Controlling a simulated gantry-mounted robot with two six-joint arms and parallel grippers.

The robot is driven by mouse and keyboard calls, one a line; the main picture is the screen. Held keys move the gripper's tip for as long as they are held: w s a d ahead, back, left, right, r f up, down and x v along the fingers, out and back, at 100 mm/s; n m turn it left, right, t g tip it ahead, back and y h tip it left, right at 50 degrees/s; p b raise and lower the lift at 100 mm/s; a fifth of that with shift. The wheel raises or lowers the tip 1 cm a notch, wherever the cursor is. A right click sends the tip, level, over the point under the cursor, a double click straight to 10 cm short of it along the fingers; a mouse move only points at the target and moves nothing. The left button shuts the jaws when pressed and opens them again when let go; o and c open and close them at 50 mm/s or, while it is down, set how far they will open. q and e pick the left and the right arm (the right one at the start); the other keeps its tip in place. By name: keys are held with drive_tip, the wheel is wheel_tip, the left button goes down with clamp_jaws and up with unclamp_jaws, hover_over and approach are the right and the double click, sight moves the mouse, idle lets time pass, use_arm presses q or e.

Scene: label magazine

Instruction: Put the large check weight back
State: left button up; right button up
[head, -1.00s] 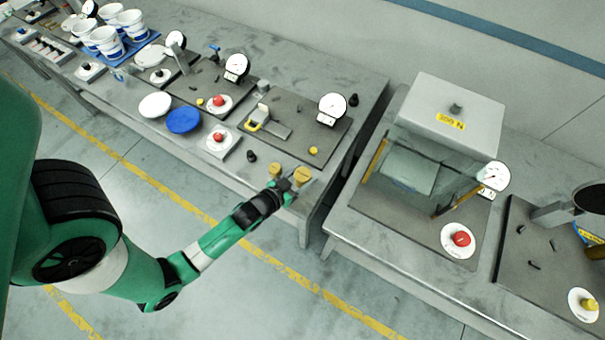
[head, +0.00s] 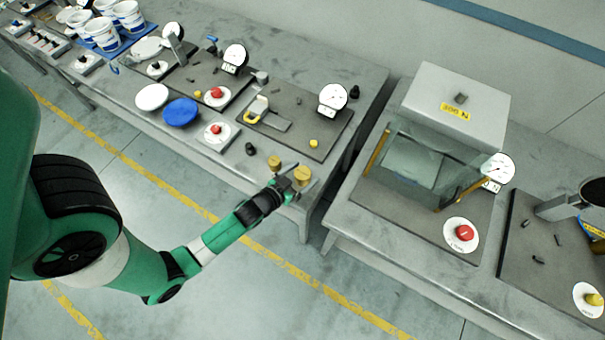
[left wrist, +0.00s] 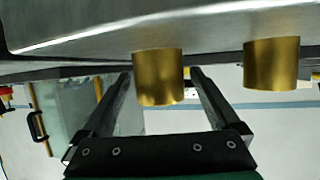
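Two brass weights stand side by side near the front right corner of the left bench. In the head view the right weight (head: 303,174) looks a little wider than the left weight (head: 275,162). My left gripper (head: 290,180) is at the front edge, close to the right weight. In the left wrist view, my left gripper (left wrist: 160,85) is open, with one brass weight (left wrist: 158,78) between its fingers and gaps on both sides. The other brass weight (left wrist: 272,64) stands outside the fingers, to the right. My right gripper is not in view.
Behind the weights lies a dark plate (head: 310,120) with a dial gauge (head: 333,96) and a yellow knob. A small black knob (head: 250,149) stands left of the weights. A gap separates this bench from the one with the glass-walled box (head: 455,105).

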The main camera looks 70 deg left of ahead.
use_arm(q)
drive_tip(key=shift+r, duration=0.1)
drive_tip(key=shift+s+d+r, duration=0.1)
drive_tip(key=shift+s+r, duration=0.05)
drive_tip(key=shift+s, duration=0.05)
drive_tip(key=b+v, duration=0.1)
drive_tip(key=v, duration=1)
drive_tip(key=shift+s+d, duration=0.2)
